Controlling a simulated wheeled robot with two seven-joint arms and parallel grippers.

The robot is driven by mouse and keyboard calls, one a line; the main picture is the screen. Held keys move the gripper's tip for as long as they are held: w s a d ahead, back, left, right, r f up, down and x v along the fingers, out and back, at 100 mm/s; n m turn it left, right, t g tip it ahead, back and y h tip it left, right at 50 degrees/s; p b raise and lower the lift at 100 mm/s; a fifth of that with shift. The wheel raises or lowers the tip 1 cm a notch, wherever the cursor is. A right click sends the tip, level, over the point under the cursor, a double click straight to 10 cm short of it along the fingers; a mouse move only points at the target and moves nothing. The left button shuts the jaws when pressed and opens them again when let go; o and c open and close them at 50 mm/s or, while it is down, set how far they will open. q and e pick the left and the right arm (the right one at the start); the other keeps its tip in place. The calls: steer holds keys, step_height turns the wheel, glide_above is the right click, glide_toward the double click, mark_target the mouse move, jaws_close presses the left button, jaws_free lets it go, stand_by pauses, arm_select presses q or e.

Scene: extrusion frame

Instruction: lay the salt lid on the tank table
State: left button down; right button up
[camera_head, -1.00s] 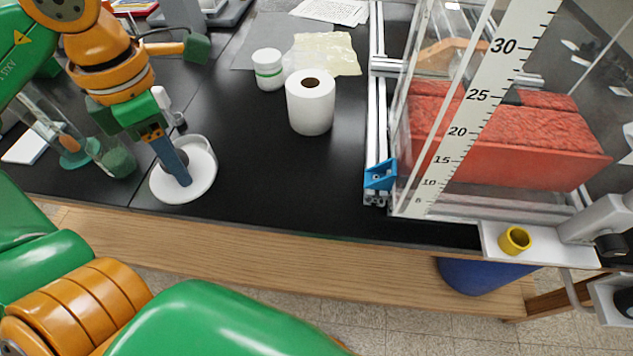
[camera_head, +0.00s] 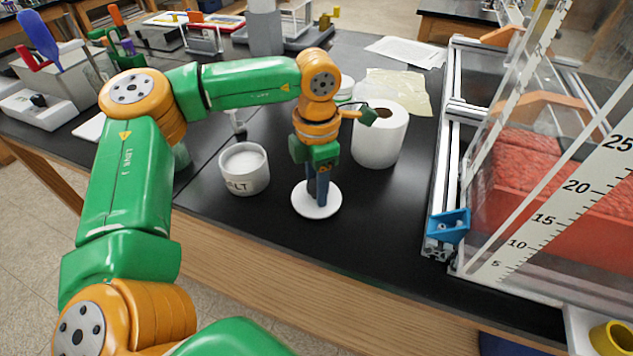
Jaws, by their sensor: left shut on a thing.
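The salt lid (camera_head: 307,211) is a round white disc on the black tank table (camera_head: 272,222), to the right of the salt tub (camera_head: 245,183). My left gripper (camera_head: 320,198) points down and is shut on the lid's middle. The grip point is partly hidden by the fingers. The lid looks level and at or just above the tabletop; I cannot tell if it touches. The tub is open, shows white salt inside and bears the letters "LT". My right gripper is out of view.
A white paper roll (camera_head: 378,145) stands close behind and right of the lid. A blue bracket (camera_head: 449,226) on the metal rail and the clear tank with red blocks (camera_head: 534,170) lie further right. Bare black tabletop lies between lid and rail.

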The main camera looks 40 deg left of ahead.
arm_select(q)
steer(key=shift+s+f, duration=0.1)
steer(key=shift+f, duration=0.1)
steer(key=shift+c, duration=2)
jaws_free()
steer(key=shift+r, duration=0.15)
step_height(320, 180, up, 12)
steer(key=shift+r, duration=0.15)
